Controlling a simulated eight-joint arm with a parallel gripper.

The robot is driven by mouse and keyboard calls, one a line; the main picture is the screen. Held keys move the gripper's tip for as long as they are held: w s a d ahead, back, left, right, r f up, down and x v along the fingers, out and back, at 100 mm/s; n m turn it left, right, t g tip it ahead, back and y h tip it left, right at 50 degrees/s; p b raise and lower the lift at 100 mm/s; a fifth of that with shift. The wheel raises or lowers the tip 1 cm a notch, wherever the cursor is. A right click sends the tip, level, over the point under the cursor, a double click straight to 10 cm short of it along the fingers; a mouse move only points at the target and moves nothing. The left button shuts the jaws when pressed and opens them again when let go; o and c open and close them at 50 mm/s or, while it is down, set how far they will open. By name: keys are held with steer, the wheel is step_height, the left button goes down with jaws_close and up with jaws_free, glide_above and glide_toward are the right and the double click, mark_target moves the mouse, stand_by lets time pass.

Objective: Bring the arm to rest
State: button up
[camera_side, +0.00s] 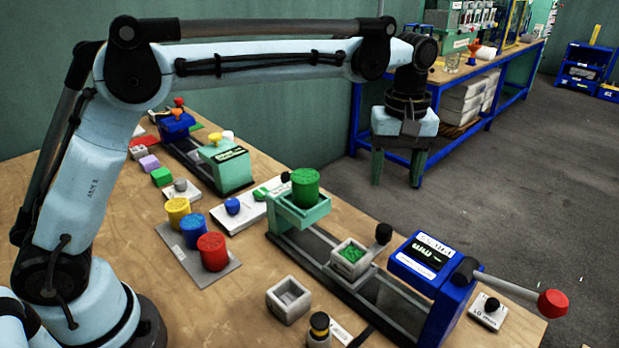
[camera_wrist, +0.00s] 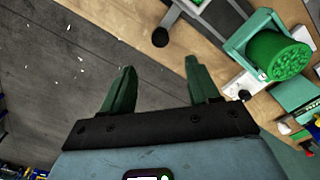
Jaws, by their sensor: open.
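My gripper (camera_side: 398,168) hangs pointing down at the end of my stretched-out arm, past the far edge of the wooden table. Its two dark green fingers are apart with nothing between them; they also show in the wrist view (camera_wrist: 157,88), over the grey floor and close to the table edge. A green cylinder (camera_side: 305,187) stands in a pale green holder (camera_side: 297,212) on the press rail, left of my gripper in the side view. The same cylinder (camera_wrist: 275,56) is at the upper right in the wrist view.
A blue press (camera_side: 425,262) with a red-knobbed lever (camera_side: 552,303) stands at the front right. A grey box (camera_side: 350,258) with green contents sits on its rail. Yellow, blue and red cylinders (camera_side: 212,250) stand on a grey plate. A blue-framed bench (camera_side: 490,75) is behind my gripper.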

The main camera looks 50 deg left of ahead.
steer(key=shift+a, duration=0.1)
steer(key=s+a+m+t, duration=0.1)
steer(key=s+a+m, duration=0.1)
steer(key=s+a, duration=0.2)
steer(key=s+a+m+t, duration=0.2)
steer(key=s+a, duration=0.2)
steer(key=s, duration=0.1)
steer(key=s+a+r+m+t, duration=0.1)
steer(key=s+a+m+t, duration=0.1)
steer(key=s+a, duration=0.2)
steer(key=shift+s+a+m, duration=0.35)
steer(key=shift+s+m, duration=0.05)
steer(key=shift+s, duration=0.25)
steer(key=s+a+f+m+t, duration=0.2)
steer(key=s+f, duration=0.2)
steer(key=shift+s+a, duration=0.15)
steer(key=shift+s, duration=0.05)
steer(key=shift+r, duration=0.1)
